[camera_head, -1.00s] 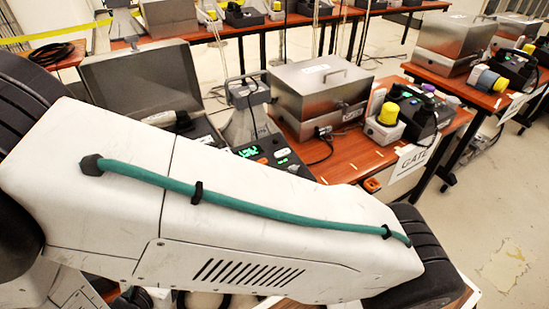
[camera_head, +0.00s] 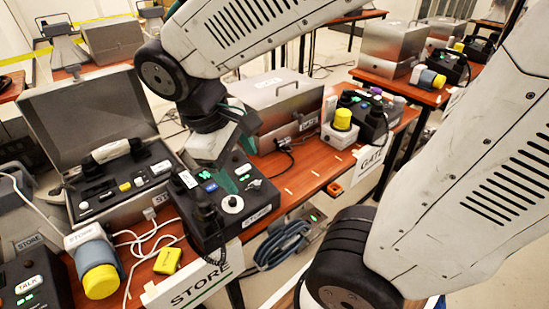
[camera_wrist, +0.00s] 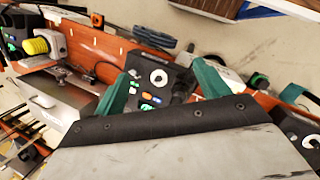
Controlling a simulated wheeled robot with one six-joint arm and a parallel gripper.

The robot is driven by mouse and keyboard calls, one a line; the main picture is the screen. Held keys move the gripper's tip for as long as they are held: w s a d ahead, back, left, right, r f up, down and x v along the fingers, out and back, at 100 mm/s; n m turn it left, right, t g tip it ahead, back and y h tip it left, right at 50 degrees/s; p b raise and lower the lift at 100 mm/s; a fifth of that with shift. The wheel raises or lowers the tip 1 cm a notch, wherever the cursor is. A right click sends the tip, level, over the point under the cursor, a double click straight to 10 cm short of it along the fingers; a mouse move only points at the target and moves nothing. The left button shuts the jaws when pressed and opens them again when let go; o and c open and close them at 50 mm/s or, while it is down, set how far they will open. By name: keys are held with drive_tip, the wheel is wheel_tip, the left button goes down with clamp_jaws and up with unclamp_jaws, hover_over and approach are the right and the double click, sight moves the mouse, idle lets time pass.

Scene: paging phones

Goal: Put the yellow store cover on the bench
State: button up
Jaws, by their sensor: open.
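A yellow cap (camera_head: 101,281) sits on the end of a blue-grey unit beside a STORE label, at the lower left of the head view. The unit lies on the brown bench (camera_head: 150,283) behind the STORE sign. My gripper (camera_head: 232,178) is open and empty, above the black box with the white dial (camera_head: 233,203), to the right of the cap and apart from it. In the wrist view its teal fingers (camera_wrist: 160,86) stand wide on either side of that box (camera_wrist: 158,78). The store cap is not clearly seen in the wrist view.
A small yellow block (camera_head: 168,260) and white cables lie near the cap. An open grey case (camera_head: 95,110) with a handset stands behind. A second yellow cap (camera_head: 343,119) stands on the GATE part; it also shows in the wrist view (camera_wrist: 35,46). The bench edge has clear patches.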

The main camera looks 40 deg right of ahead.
drive_tip(key=s+d+r+m+t+y, duration=0.2)
drive_tip(key=s+r+m+y, duration=0.1)
drive_tip(key=s+m, duration=0.2)
drive_tip(key=shift+s+d+r, duration=0.25)
drive_tip(key=shift+s, duration=0.85)
